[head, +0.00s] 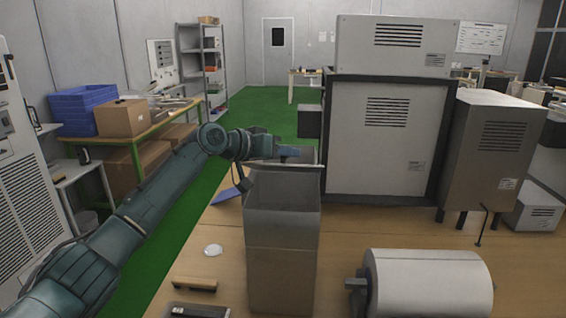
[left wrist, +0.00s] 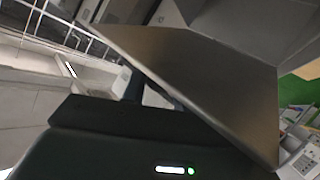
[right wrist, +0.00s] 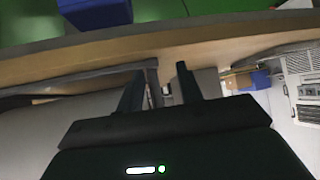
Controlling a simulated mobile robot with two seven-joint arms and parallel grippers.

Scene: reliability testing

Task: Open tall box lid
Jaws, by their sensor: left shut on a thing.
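The tall box (head: 282,262) is a brown-grey upright box standing on the wooden table in the head view. Its top is open, and the dark inside shows. The lid (head: 300,168) is at the far rim, swung up and back, seen nearly edge-on. My left gripper (head: 290,152) reaches in from the left behind the box top and is shut on the lid. In the left wrist view the lid (left wrist: 205,75) is a large dark plate across the fingers, partly hiding them. My right gripper (right wrist: 159,72) shows only in the right wrist view, fingers apart and nothing between them.
A white roller (head: 430,285) lies to the right of the box. A large grey cabinet (head: 385,140) stands behind it, with a brown cabinet (head: 490,150) farther right. A white round piece (head: 213,250) and a small wooden-handled piece (head: 195,284) lie left of the box.

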